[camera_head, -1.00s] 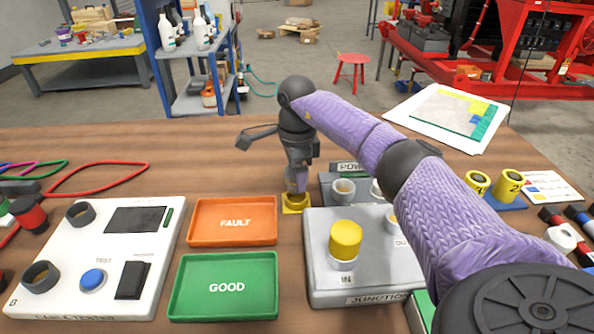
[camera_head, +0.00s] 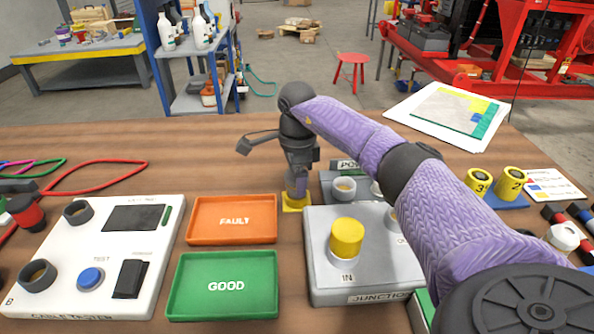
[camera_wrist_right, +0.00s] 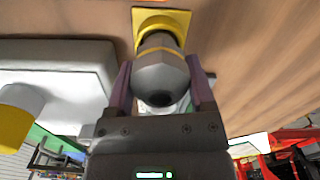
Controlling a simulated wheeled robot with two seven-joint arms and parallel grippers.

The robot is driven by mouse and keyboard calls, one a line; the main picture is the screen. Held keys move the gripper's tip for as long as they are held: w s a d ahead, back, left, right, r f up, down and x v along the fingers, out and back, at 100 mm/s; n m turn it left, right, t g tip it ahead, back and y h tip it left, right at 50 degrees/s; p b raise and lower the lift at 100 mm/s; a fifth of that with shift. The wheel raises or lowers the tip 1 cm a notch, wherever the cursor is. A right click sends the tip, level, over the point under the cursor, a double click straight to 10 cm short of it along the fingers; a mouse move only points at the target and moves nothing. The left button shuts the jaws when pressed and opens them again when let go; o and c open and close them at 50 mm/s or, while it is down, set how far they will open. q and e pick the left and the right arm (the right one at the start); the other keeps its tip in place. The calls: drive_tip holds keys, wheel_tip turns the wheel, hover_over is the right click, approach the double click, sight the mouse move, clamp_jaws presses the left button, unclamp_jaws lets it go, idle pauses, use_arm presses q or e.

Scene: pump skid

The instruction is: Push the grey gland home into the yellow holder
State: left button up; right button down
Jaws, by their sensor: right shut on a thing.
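The yellow holder (camera_head: 296,204) stands on the wooden bench just left of the grey junction box, and its square plate also shows at the top of the right wrist view (camera_wrist_right: 150,17). My right gripper (camera_head: 297,186) is directly over it, pointing down. In the right wrist view its two purple fingers (camera_wrist_right: 159,78) are shut on the grey gland (camera_wrist_right: 158,73). The gland's far end is at the holder, with a yellow band visible around it. How deep it sits cannot be told. My left gripper is not in view.
The junction box (camera_head: 330,272) with a yellow cap (camera_head: 347,237) stands close to the right. An orange FAULT tray (camera_head: 233,238) and a green GOOD tray (camera_head: 222,307) lie to the left, beside the white cable tester (camera_head: 60,285). Bench behind the holder is clear.

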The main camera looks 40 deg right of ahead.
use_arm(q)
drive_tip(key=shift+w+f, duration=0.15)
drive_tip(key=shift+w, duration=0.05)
use_arm(e)
drive_tip(key=shift+f, duration=0.2)
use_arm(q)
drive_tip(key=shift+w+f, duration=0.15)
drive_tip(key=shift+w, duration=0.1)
use_arm(e)
drive_tip(key=shift+f, duration=0.25)
use_arm(q)
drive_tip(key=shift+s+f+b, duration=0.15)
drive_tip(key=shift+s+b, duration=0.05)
drive_tip(key=shift+b, duration=0.2)
use_arm(e)
drive_tip(key=shift+f, duration=0.35)
drive_tip(key=shift+f, duration=0.1)
drive_tip(key=shift+c, duration=0.8)
unclamp_jaws()
drive_tip(key=shift+o, duration=0.8)
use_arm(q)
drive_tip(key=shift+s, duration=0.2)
